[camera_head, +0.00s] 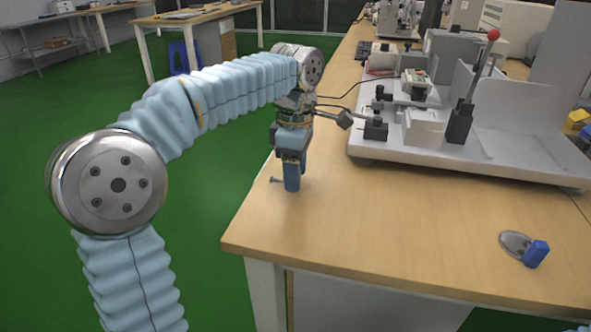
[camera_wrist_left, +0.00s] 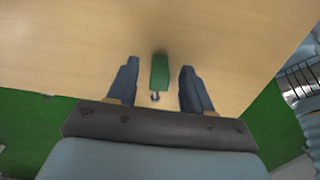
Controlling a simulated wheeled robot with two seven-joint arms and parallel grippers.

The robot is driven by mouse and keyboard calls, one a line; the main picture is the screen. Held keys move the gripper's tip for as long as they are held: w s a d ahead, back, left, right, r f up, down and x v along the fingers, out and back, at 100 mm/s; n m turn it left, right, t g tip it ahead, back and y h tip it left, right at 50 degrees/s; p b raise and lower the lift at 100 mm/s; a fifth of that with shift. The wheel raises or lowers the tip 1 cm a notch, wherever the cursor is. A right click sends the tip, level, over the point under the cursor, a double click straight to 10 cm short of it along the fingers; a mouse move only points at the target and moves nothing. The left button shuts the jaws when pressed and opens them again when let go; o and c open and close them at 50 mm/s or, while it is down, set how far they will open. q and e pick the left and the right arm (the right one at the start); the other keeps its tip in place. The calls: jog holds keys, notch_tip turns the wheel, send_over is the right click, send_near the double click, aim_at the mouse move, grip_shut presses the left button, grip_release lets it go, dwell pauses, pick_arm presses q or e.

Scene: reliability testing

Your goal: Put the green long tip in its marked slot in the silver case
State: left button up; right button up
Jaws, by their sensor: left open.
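The green long tip (camera_wrist_left: 160,72) lies on the wooden table in the left wrist view, with a small metal end (camera_wrist_left: 155,97) pointing toward my wrist. My left gripper (camera_wrist_left: 157,85) is open, with one blue finger on each side of the tip and a gap on both sides. In the head view my left gripper (camera_head: 291,188) points down near the table's left edge. A small metal pin (camera_head: 276,180) shows beside its fingers; the green part is hidden there. I cannot make out the silver case or its marked slot. My right gripper is not in view.
A grey test fixture (camera_head: 425,150) with a red-knobbed lever (camera_head: 493,35) stands behind my left gripper. A flat silver oval piece (camera_head: 514,240) and a blue block (camera_head: 536,254) lie at the right. The table between them and my left gripper is clear.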

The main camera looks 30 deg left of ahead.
pick_arm(q)
notch_tip(320, 180, up, 12)
jog(key=p, duration=0.3)
jog(key=shift+f, duration=0.2)
jog(key=shift+n, duration=0.4)
notch_tip(320, 180, down, 12)
jog(key=shift+a+r, duration=0.15)
grip_shut()
jog(key=shift+r, duration=0.1)
